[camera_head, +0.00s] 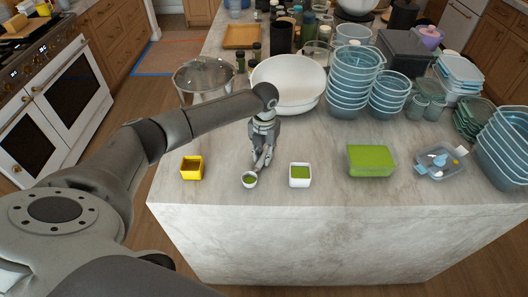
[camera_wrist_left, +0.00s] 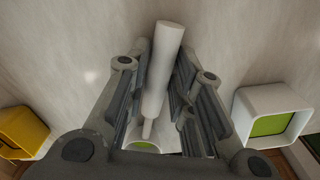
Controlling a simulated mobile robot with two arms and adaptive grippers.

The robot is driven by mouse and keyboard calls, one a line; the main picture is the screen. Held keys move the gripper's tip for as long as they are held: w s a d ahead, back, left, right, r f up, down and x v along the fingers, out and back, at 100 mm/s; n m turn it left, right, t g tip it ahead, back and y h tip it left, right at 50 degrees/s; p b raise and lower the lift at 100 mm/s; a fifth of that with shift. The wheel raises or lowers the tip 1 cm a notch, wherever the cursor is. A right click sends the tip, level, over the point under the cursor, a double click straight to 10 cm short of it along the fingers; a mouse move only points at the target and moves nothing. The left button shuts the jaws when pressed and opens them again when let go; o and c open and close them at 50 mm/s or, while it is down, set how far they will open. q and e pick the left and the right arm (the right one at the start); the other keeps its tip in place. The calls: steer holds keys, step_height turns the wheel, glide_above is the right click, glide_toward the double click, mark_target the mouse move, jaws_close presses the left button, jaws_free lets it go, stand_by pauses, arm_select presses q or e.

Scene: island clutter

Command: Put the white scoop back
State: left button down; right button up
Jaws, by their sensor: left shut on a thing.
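The white scoop (camera_wrist_left: 163,60) shows in the left wrist view as a thick white handle with a thin neck, lying between the fingers of my left gripper (camera_wrist_left: 165,100). The gripper is shut on it. In the head view my left gripper (camera_head: 261,160) points down just above the front part of the counter. A small round white cup with green content (camera_head: 249,181) is right below its fingertips. I cannot tell whether this cup is the scoop's own bowl or a separate cup. My right gripper is not in view.
A yellow square container (camera_head: 191,168) stands left of the gripper and a white square container with green content (camera_head: 300,176) right. Further right are a green-filled box (camera_head: 371,161) and a tray of small utensils (camera_head: 439,163). A large white bowl (camera_head: 288,82), a lidded pot (camera_head: 203,78) and stacked blue bowls (camera_head: 355,80) stand behind.

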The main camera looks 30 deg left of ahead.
arm_select(q)
steer(key=c, duration=1.7)
jaws_free()
steer(key=shift+f, duration=0.15)
steer(key=o, duration=0.4)
steer(key=shift+o, duration=0.2)
step_height(320, 180, up, 12)
steer(key=b, duration=0.2)
steer(key=shift+d+r+b, duration=0.15)
steer(key=shift+r+b, duration=0.05)
steer(key=shift+b, duration=0.1)
steer(key=shift+s, duration=0.1)
